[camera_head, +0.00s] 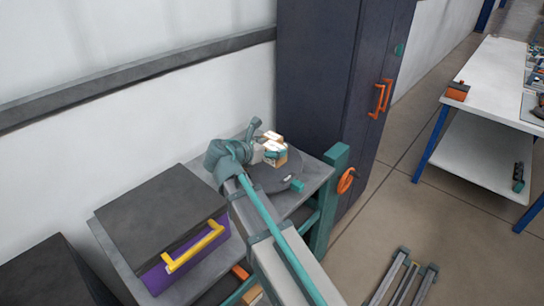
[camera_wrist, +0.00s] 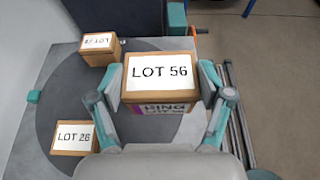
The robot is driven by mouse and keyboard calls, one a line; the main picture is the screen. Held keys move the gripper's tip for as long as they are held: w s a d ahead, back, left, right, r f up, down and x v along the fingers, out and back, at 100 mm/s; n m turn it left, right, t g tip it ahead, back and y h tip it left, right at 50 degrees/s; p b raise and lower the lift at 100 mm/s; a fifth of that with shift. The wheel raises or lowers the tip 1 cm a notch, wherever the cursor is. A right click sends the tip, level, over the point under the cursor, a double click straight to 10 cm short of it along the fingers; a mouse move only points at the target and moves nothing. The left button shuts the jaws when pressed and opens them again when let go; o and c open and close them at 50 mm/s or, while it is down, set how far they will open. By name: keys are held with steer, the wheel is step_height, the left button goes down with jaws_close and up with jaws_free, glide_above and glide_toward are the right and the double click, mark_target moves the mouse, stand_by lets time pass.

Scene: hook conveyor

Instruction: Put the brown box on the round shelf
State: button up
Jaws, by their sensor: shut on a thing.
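A brown box (camera_wrist: 160,83) with a white "LOT 56" label on top sits between the fingers of my gripper (camera_wrist: 160,90) in the wrist view. My gripper is shut on its two sides. The round shelf (camera_wrist: 75,95) is a dark grey disc beneath and left of the held box; it also shows in the head view (camera_head: 268,181). Whether the box touches the disc or hangs above it I cannot tell. In the head view my gripper (camera_head: 274,153) is over the disc and partly hides the boxes there.
Two other brown boxes stand on the disc, one at the back (camera_wrist: 98,48) and one marked "LOT 26" (camera_wrist: 75,137) at the front left. A dark cabinet (camera_head: 320,80) stands close behind. A purple drawer unit (camera_head: 160,215) is left.

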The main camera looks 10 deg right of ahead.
steer(key=w+f, duration=0.2)
steer(key=w+d+f+p, duration=0.1)
steer(key=w+f, duration=0.3)
steer(key=shift+d+f+p, duration=0.15)
steer(key=shift+d+p, duration=0.1)
steer(key=shift+p, duration=0.1)
steer(key=shift+w+f+p, duration=0.1)
steer(key=shift+f+p, duration=0.65)
steer(key=shift+f, duration=0.9)
steer(key=shift+f, duration=0.2)
steer(key=o, duration=1.2)
steer(key=shift+r, duration=0.1)
steer(key=shift+r, duration=0.1)
steer(key=b+v, duration=0.3)
steer(key=v, duration=0.9)
steer(key=shift+b, duration=0.35)
